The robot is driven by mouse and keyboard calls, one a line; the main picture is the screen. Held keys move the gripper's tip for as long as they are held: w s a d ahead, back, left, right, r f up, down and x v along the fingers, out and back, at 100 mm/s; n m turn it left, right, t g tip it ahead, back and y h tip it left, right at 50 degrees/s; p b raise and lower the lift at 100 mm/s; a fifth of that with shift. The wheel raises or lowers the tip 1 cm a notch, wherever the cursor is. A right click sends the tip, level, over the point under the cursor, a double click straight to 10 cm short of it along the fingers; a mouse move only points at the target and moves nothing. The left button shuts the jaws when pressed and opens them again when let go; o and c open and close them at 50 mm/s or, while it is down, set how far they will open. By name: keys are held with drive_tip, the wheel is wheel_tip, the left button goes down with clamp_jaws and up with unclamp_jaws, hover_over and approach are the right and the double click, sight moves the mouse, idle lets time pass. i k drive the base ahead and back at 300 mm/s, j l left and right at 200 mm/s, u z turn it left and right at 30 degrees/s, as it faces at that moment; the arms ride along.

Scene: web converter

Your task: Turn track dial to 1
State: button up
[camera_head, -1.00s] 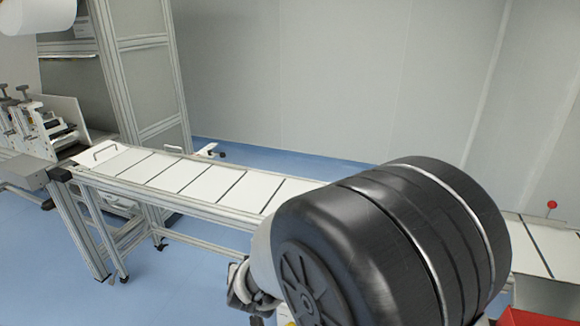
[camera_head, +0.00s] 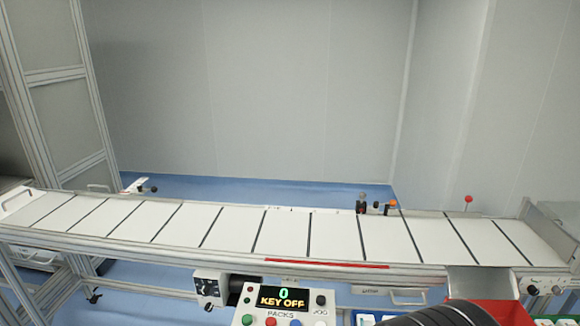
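No label reading "track" is legible, so I cannot tell which dial is the track dial. A small grey box with a dark dial (camera_head: 209,288) hangs under the conveyor's front edge, left of the control panel. Another small box with dark knobs (camera_head: 533,290) is at the conveyor's right end. The dial settings are too small to read. The control panel (camera_head: 245,319) stands at the bottom centre. Its display (camera_head: 283,298) reads "0" and "KEY OFF". A dark rounded part of my arm shows at the bottom right edge. My gripper is out of view.
A long conveyor (camera_head: 283,236) with white segments crosses the view. Red containers (camera_head: 500,312) and a metal chute (camera_head: 478,283) sit at the lower right. A red-topped post (camera_head: 468,200) stands behind the conveyor. A metal-framed cabinet (camera_head: 55,85) is at the left.

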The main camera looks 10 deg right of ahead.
sight(557, 290)
drive_tip(key=z, duration=2.1)
